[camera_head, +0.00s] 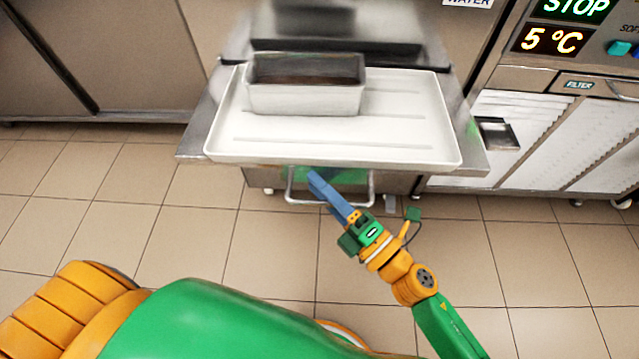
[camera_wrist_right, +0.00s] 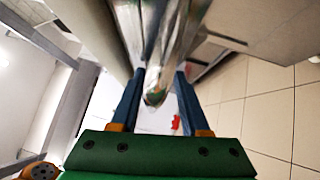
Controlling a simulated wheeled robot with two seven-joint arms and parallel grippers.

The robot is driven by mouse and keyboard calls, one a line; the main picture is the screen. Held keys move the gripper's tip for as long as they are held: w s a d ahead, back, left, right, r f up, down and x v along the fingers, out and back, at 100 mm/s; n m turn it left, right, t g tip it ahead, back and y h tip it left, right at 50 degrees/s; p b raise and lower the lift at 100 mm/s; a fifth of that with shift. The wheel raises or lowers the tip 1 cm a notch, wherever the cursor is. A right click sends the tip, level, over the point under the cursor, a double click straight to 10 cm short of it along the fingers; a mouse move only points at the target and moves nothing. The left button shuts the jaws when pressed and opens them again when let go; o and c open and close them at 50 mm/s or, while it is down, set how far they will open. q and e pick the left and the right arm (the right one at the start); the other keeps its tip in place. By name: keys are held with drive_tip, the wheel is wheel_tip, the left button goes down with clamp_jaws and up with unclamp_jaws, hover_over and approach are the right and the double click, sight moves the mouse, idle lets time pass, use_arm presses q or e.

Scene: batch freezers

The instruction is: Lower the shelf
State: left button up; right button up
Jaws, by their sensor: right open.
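The metal shelf (camera_head: 192,140) juts out from the machine in the head view. A white tray (camera_head: 420,130) lies on it, with a metal pan (camera_head: 305,98) near the tray's back left. Below the shelf's front edge is a bent metal bar handle (camera_head: 291,190). My right gripper (camera_head: 318,184) is at this handle, its blue fingers pointing up under the shelf. In the right wrist view the open fingers (camera_wrist_right: 158,92) stand on either side of a shiny metal part, with a gap visible; I cannot tell whether they touch it. My left gripper is out of view.
A machine with a lit panel (camera_head: 560,40) and white vented doors (camera_head: 530,135) stands at the right. Brown cabinets (camera_head: 130,60) line the left. The tiled floor (camera_head: 210,240) in front of the shelf is clear.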

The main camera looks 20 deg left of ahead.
drive_tip(key=shift+s, duration=0.15)
clamp_jaws()
drive_tip(key=shift+r, duration=0.2)
idle(1.2)
